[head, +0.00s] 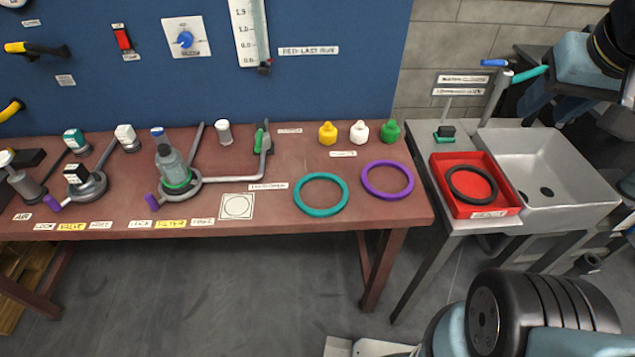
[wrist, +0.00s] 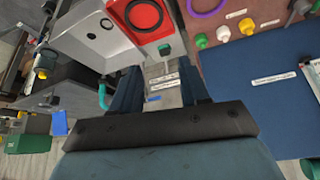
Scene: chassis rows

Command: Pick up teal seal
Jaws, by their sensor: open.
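The teal seal (head: 320,212) is a flat ring lying on the red-brown bench (head: 225,151) near its front edge, with the purple ring (head: 387,197) close to its right. The teal seal does not show in the wrist view. My gripper (wrist: 158,72) is open and empty in the wrist view, its two dark fingers apart in front of the sink-side wall signs. In the head view my arm's end is at the upper right, over the sink side, well to the right of and apart from the teal seal; its fingers are not clear there.
A red tray (head: 508,199) with a black ring (head: 472,199) stands beside the sink (head: 590,210). A tap with blue and teal handles rises behind it. Yellow, white and green bottles (head: 359,133) stand behind the rings. A housing (head: 173,170) with pipes is left.

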